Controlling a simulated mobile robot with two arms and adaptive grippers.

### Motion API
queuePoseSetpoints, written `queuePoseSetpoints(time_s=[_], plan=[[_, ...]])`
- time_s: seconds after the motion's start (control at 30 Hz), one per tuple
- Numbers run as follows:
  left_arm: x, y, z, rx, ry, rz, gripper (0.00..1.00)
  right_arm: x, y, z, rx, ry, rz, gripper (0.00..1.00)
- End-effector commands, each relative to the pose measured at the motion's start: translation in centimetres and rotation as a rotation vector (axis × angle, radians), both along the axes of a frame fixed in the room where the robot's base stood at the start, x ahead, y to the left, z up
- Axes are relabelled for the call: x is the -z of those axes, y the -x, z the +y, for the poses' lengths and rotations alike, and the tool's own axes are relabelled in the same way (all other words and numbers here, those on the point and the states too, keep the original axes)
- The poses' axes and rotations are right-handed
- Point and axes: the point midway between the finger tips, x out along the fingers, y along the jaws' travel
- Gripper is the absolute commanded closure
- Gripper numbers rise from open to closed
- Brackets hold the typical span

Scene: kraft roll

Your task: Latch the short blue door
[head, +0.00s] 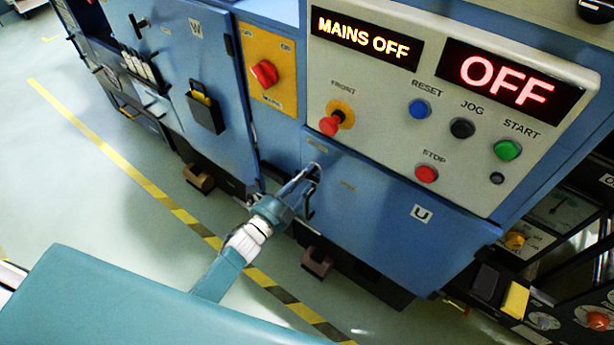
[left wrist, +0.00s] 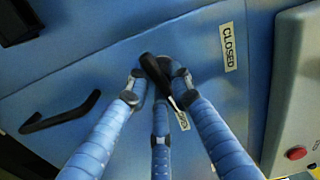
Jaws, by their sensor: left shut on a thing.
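The short blue door (head: 385,225), marked U, is below the grey control panel and looks closed against its frame. In the left wrist view, a black latch lever (left wrist: 152,68) is on a blue face between my fingers. A CLOSED label (left wrist: 229,47) is to its upper right. A second label (left wrist: 182,119), partly hidden by a finger, is near its lower end. My left gripper (head: 311,172) is at the door's upper left corner, shut on the latch lever. A black pull handle (left wrist: 60,112) is left of the fingers and free. My right gripper is not in view.
The control panel (head: 390,110) above has buttons and displays reading MAINS OFF and OFF. A red rotary switch (head: 264,73) on a yellow plate is to the left. A taller blue door (head: 180,60), marked W, is farther left. Open floor lies around the yellow line (head: 110,150).

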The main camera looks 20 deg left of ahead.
Motion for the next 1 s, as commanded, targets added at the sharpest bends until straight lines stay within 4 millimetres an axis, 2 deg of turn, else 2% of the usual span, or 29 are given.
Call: queuePoseSetpoints(time_s=[0.07, 1.0], plan=[[0.55, 0.25, -0.04, 0.0, 0.058, 0.034, 1.0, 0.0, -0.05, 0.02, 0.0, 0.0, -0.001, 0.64], [0.45, 0.53, -0.58, 0.0, 0.893, 0.342, 1.0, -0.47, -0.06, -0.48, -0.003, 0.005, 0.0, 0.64]])
